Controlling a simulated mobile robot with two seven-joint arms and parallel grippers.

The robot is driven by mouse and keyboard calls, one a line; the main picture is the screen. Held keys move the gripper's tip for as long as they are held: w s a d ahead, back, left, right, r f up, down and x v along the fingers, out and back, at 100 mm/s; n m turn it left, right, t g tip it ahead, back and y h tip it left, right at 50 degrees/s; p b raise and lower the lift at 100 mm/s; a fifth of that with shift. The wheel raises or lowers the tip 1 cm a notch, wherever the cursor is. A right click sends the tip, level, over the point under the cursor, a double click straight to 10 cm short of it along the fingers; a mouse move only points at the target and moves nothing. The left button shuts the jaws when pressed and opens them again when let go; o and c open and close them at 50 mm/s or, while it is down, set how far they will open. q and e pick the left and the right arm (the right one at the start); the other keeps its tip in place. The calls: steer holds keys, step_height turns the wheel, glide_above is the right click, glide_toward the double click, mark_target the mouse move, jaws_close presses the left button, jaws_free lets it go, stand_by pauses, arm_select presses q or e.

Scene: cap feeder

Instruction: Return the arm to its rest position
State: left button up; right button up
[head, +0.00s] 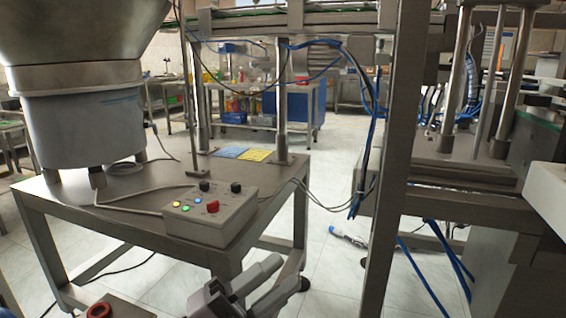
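My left gripper (287,274) shows at the bottom centre of the head view, in front of the metal table and lower than its top. Its two light grey fingers point up and to the right and stand apart, with nothing seen between them. Most of the arm behind it is cut off by the lower picture edge. My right gripper is not in view.
A control box (210,217) with coloured buttons and a red knob sits on the metal table (150,195), near its front corner. A large feeder bowl (80,115) stands left. A metal post (385,170) with blue cables rises right of centre. The floor between is mostly clear.

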arm_select(q)
steer(key=a+f+n+t+y, duration=0.3)
steer(key=a+f+n+y, duration=0.1)
steer(key=f+n+y, duration=0.4)
steer(key=a+f+n+t+y, duration=0.3)
steer(key=a+f+n+y, duration=0.25)
steer(key=n, duration=0.45)
steer(key=s+a+f+n+g+y, duration=0.35)
steer(key=s+f+n+g, duration=0.2)
steer(key=s+f, duration=0.55)
steer(key=s+a+r+n+p, duration=0.1)
steer(key=a+r+p, duration=0.2)
steer(key=p, duration=0.9)
steer(key=s+a+r+y+p, duration=0.1)
steer(key=a+r+p, duration=0.2)
steer(key=r+p, duration=0.6)
steer(key=p, duration=0.3)
steer(key=shift+s+n+g+y, duration=0.25)
steer(key=shift+n+g+y, duration=0.05)
steer(key=shift+n+g, duration=0.05)
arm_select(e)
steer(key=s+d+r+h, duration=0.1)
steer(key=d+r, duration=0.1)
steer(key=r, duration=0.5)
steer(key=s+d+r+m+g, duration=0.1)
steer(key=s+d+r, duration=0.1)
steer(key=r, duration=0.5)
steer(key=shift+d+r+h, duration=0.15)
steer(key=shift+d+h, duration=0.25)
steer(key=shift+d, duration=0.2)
